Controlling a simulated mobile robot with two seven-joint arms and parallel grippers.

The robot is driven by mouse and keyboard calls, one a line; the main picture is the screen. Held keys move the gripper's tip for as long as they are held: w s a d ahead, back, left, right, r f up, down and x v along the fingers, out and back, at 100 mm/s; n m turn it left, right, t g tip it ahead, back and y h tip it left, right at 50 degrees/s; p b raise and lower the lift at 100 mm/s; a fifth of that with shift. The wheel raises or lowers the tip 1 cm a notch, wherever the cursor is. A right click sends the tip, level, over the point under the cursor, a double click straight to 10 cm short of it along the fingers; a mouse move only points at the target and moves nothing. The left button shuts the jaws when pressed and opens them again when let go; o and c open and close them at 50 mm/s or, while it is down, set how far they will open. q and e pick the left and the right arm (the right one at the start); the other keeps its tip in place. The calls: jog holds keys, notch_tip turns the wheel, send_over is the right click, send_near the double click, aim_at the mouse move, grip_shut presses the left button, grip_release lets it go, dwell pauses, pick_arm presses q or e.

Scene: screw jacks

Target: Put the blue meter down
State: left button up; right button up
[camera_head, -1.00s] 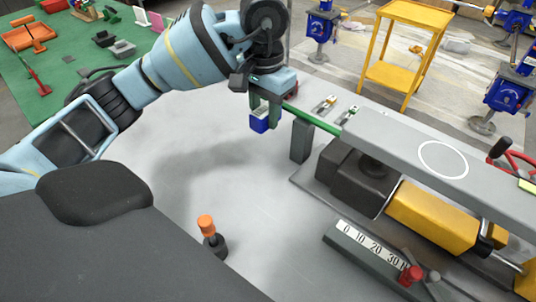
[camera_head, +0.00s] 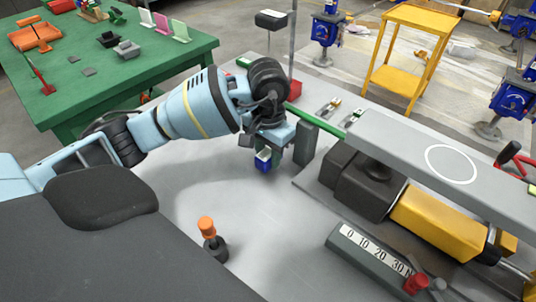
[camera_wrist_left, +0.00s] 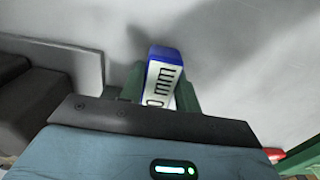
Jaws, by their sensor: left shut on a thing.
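The blue meter (camera_head: 263,161) is a small blue block with a white face, held in my left gripper (camera_head: 270,157). In the left wrist view the meter (camera_wrist_left: 165,68) sits between the green fingers, its white face showing black "mm" lettering. The gripper is low over the light grey tabletop (camera_head: 180,200), left of the grey upright block. I cannot tell whether the meter touches the tabletop. My right gripper is not in view.
The grey upright block (camera_head: 305,143) and the jack's dark base (camera_head: 359,183) stand close on the right. An orange-topped knob (camera_head: 207,228) stands nearer. A scale block (camera_head: 371,258) is at front right. The tabletop left of the meter is clear.

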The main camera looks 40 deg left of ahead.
aim_at(268, 152)
pick_arm(q)
jog(key=shift+f, duration=0.3)
jog(key=shift+f, duration=0.2)
jog(key=o, duration=1.1)
jog(key=shift+c, duration=0.2)
notch_tip(268, 152, up, 12)
jog(key=shift+r+p, duration=0.15)
jog(key=shift+p, duration=0.2)
